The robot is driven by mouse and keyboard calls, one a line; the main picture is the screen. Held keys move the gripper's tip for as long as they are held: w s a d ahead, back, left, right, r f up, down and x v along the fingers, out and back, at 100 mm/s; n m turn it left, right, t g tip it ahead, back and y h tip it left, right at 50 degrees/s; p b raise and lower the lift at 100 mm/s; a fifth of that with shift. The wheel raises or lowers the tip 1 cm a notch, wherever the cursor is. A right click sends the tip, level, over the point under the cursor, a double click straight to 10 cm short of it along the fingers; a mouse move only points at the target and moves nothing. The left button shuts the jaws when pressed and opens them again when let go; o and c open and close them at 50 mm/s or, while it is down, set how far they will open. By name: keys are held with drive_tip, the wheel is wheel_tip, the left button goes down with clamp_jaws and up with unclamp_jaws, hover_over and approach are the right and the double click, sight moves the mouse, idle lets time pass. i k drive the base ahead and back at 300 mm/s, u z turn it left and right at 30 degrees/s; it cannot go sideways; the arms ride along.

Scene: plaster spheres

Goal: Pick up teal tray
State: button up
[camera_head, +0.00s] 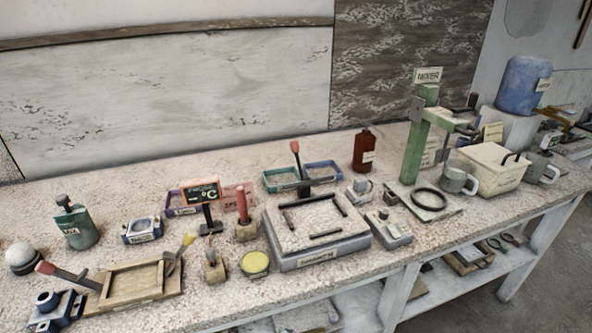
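The teal tray (283,189) is a small, shallow, open tray on the speckled bench top, behind the large grey plate device. It stands close beside a blue tray (325,184) on its right; I cannot tell whether they touch. A lever with a red tip (295,148) rises in front of the place where the two trays meet and hides part of their inner edges. The teal tray looks empty. My gripper is not in view.
The grey plate device (318,254) with black bars lies in front of the trays. Left stand a pink box (238,196), a red-topped cylinder (243,200) and a °C display (200,194). A brown bottle (364,150) stands right. The bench behind the trays is clear up to the wall.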

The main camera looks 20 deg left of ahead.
sight(273, 180)
drive_tip(key=u, duration=0.6)
drive_tip(key=i, duration=1.1)
drive_tip(key=u, duration=0.85)
